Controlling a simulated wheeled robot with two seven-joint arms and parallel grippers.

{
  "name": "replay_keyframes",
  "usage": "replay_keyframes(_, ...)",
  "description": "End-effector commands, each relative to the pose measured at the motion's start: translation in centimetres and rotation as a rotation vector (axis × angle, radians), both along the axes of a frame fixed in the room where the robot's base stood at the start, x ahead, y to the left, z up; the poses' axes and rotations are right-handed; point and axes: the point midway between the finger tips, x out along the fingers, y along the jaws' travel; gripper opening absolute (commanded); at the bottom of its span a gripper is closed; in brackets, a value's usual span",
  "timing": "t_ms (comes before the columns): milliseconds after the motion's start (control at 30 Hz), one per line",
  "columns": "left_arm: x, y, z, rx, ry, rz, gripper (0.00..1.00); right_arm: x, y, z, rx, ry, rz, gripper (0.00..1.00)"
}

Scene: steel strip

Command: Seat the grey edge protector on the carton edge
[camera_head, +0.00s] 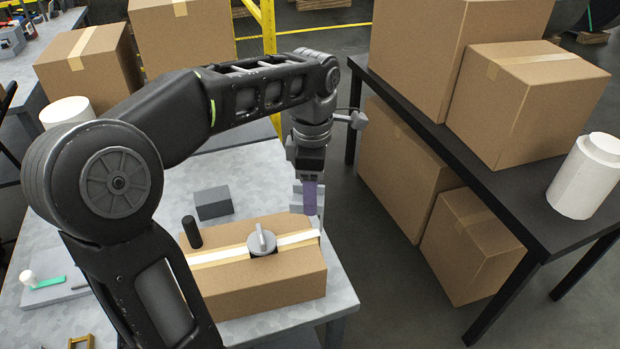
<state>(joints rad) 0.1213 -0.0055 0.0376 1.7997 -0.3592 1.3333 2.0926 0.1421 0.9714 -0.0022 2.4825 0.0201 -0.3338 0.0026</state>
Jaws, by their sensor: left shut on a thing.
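The brown carton (265,289) stands on the grey metal table, with a white strap (215,257) and tape across its top. A grey round piece with an upright fin (262,242) sits on the strap in the middle. My left gripper (309,190) points down at the carton's far right corner. It is shut on a small grey piece (297,199), which looks like the edge protector and is partly hidden by a purple part of the gripper. I cannot tell whether that piece touches the carton edge. My right gripper is out of view.
A dark grey block (213,203) lies behind the carton, and a black cylinder (192,232) stands at its left end. A black table (510,215) at right carries cartons and a white roll (588,178). A green-and-white item (50,283) lies at far left.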

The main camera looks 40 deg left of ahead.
Motion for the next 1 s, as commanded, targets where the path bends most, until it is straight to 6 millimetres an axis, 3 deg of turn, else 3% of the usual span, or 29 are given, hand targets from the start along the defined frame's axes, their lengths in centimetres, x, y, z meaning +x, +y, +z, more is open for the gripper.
replay_keyframes(100,-0.4,0.2,-0.2,0.0,-0.001,0.197,0.14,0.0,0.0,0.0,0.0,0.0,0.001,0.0)
replay_keyframes(300,-0.5,0.2,-0.2,-0.001,-0.002,0.362,0.14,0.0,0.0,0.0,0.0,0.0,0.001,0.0)
replay_keyframes(667,-0.4,0.2,-0.2,0.0,-0.002,0.378,0.14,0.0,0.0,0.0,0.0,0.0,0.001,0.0)
replay_keyframes(1000,-0.4,0.2,-1.9,0.0,-0.001,0.377,0.14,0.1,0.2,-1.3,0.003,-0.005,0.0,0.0)
